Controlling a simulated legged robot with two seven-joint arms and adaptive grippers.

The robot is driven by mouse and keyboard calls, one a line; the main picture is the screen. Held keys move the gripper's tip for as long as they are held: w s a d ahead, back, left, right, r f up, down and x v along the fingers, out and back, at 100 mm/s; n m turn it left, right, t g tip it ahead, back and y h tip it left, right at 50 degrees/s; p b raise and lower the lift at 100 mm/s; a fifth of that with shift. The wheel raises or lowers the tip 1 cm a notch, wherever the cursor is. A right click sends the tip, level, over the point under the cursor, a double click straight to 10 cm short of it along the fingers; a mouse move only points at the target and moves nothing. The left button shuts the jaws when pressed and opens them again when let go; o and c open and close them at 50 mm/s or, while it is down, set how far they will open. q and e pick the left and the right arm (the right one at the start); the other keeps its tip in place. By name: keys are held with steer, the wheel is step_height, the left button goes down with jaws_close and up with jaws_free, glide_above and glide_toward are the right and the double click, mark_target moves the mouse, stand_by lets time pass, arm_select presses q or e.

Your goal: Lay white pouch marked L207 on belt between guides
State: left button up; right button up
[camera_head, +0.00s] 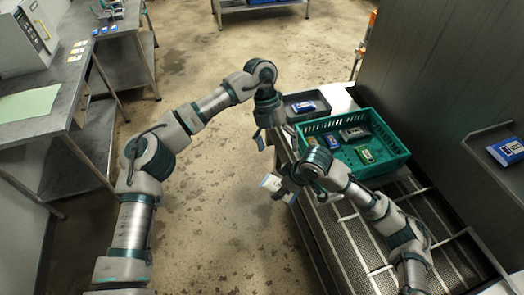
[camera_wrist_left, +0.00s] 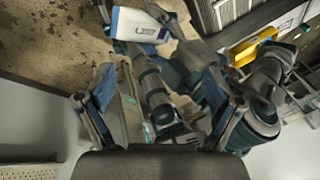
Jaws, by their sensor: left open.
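A white pouch with a blue end (camera_head: 271,183) is in the head view, at the tip of my right gripper (camera_head: 282,188), which looks shut on it.
A green crate (camera_head: 391,164) with several pouches stands at the belt's far end. Behind it is a grey tray (camera_head: 291,104) with a blue-and-white pouch. A shelf at the right holds another blue pouch (camera_head: 508,151). A grey wall borders the belt. Open floor lies left.

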mark_target(272, 180)
arm_select(q)
steer(key=a+f+m+t+h, duration=0.15)
steer(key=a+m, duration=0.35)
steer(key=m, duration=1.7)
steer(key=shift+y, duration=0.35)
steer(key=x, duration=1.2)
steer(key=shift+s+f, duration=0.3)
steer(key=shift+f, duration=0.05)
